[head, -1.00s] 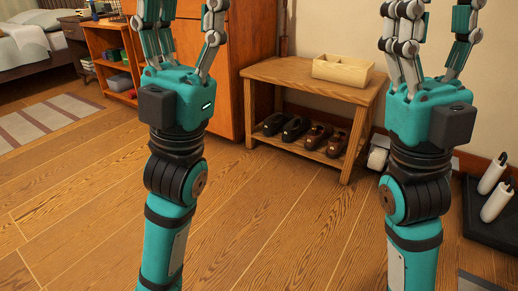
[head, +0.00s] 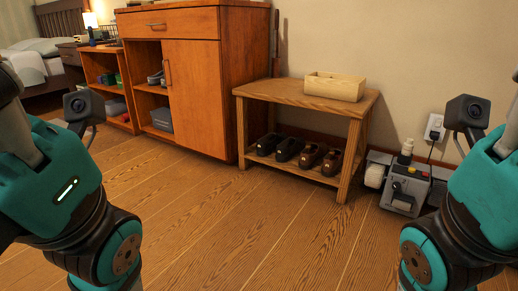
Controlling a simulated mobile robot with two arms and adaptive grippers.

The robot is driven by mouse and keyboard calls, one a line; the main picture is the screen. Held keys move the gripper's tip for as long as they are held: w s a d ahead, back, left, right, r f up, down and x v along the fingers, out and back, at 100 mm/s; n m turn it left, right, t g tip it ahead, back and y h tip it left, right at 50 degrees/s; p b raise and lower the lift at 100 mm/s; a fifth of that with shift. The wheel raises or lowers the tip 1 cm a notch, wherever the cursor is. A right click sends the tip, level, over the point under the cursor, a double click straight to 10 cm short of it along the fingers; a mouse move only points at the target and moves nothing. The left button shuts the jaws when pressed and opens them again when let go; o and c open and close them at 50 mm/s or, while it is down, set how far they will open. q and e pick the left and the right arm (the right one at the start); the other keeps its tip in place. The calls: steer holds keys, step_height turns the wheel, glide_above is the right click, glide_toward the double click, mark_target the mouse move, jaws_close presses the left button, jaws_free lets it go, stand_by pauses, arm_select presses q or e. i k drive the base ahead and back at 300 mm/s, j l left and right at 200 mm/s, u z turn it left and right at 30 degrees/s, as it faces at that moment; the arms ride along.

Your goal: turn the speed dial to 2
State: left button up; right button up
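A grey machine (head: 408,186) stands on the floor at the right, against the wall beside the bench. It has a white roll on its left side and small dark and light parts on its front and top. I cannot make out a speed dial or its marks at this size. My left gripper (head: 52,180) is at the left edge and my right gripper (head: 492,190) at the right edge. The fingers of both are mostly cut off by the frame, so their opening is hidden.
A wooden bench (head: 292,93) holds an open pale box (head: 334,87) on top and dark shoes (head: 290,149) on its lower shelf. An orange wooden cabinet (head: 195,90) stands left of it. A wall outlet (head: 434,127) has a cord plugged in. The floor between is clear.

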mark_target(396, 186)
steer(key=z, duration=0.95)
